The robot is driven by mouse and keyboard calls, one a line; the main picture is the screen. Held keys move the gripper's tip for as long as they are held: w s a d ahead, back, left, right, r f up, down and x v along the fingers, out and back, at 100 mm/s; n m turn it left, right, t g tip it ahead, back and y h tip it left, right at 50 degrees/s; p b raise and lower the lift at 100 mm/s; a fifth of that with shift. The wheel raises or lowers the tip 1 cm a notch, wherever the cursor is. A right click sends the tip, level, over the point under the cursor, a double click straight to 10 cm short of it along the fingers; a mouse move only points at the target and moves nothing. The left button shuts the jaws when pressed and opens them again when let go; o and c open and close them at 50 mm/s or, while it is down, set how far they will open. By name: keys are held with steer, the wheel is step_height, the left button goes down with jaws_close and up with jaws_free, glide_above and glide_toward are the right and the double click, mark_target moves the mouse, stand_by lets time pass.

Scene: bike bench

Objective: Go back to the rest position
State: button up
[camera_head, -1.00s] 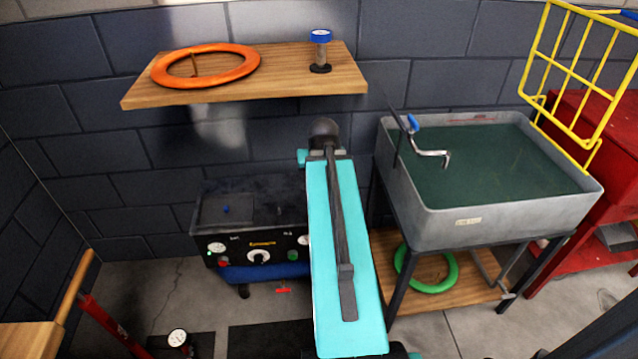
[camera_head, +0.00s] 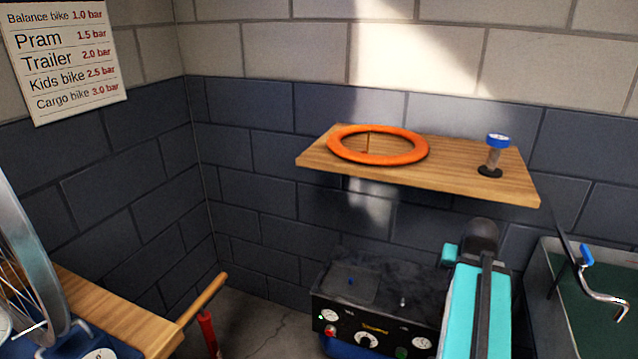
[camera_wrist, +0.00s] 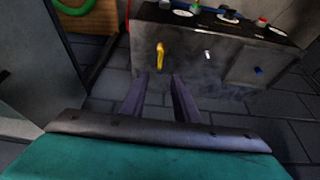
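My gripper (camera_wrist: 160,88) shows in the wrist view with its two dark fingers apart and nothing between them. It faces the side of the dark compressor box, with grey floor or wall blocks around it. In the head view my turquoise arm rises at the lower right, in front of the compressor (camera_head: 375,310); the gripper itself does not show there. The compressor has gauges, a knob and a green light on its front.
A wooden shelf (camera_head: 465,185) holds an orange ring (camera_head: 420,157) and a blue-topped pump-like item (camera_head: 497,155). A grey sink (camera_head: 545,300) with a tap stands at right. A wheel (camera_head: 28,265) and wooden bench (camera_head: 120,315) are at left. A pressure chart (camera_head: 65,50) hangs on the wall.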

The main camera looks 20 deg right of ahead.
steer(key=w+a+f+n+g+y+p, duration=0.1)
steer(key=a+f+n+g+y+p, duration=0.1)
steer(key=a+f, duration=0.9)
steer(key=w+a+f+n+g+y+p, duration=0.1)
steer(key=w+a+f+n, duration=0.15)
steer(key=a+f, duration=0.9)
steer(key=s+a+f+n+g+p, duration=0.1)
steer(key=s+a+f+n+g, duration=0.1)
steer(key=s+a+f, duration=0.6)
steer(key=s+a+f+n+g+p, duration=0.1)
steer(key=s+a+f+g, duration=0.2)
steer(key=s+a+f, duration=0.4)
steer(key=s+a, duration=0.4)
steer(key=s, duration=0.4)
steer(key=shift+a+f+n+g+p, duration=0.15)
steer(key=shift+f+n+g+p, duration=0.15)
steer(key=shift+f+n+g, duration=0.1)
steer(key=shift+a, duration=0.1)
